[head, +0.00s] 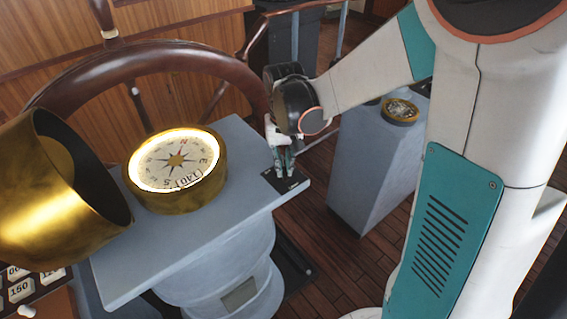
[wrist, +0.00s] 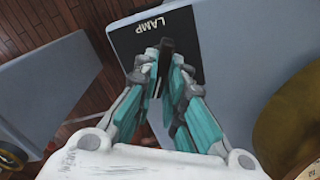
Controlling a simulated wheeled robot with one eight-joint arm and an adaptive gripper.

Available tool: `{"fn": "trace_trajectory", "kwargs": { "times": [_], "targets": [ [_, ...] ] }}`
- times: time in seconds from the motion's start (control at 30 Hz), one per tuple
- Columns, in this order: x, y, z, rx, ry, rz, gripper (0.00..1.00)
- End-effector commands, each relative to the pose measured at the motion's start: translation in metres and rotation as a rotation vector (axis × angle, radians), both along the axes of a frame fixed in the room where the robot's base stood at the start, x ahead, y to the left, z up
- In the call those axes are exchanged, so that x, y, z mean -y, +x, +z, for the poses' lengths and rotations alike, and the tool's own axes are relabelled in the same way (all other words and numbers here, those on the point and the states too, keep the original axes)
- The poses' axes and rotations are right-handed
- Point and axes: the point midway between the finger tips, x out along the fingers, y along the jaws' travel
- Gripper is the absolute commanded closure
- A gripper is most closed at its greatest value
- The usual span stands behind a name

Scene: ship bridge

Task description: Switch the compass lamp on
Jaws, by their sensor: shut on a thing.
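The compass (head: 177,162) is a round brass case with a white dial, on top of a grey pedestal. Its dial looks bright, with a glowing white rim. A black plate (head: 297,184) lies at the pedestal top's right corner; in the wrist view the plate (wrist: 188,50) is marked LAMP. My gripper (head: 283,174) points down at this plate. In the wrist view my gripper (wrist: 161,62) has its fingertips closed around a small black switch lever (wrist: 167,45) on the plate. The fingers hide the lever's lower part.
A large brass hood (head: 62,185) stands left of the compass. A wooden wheel (head: 150,62) rises behind it. A second grey pedestal (head: 375,165) with a small brass instrument (head: 400,110) stands to the right, with wooden floor between.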

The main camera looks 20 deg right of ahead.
Motion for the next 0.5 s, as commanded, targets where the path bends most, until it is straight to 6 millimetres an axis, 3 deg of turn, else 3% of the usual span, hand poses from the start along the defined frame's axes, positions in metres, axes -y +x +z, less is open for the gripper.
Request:
{"fn": "trace_trajectory", "kwargs": {
  "times": [0.43,0.47,0.5],
  "targets": [
    [0.0000,0.0002,0.0003,0.000,0.000,-0.011,1.00],
    [0.0000,0.0002,0.0003,0.000,0.000,-0.011,0.82],
    [0.0000,0.0002,0.0002,0.000,0.000,-0.010,0.73]
  ]
}}
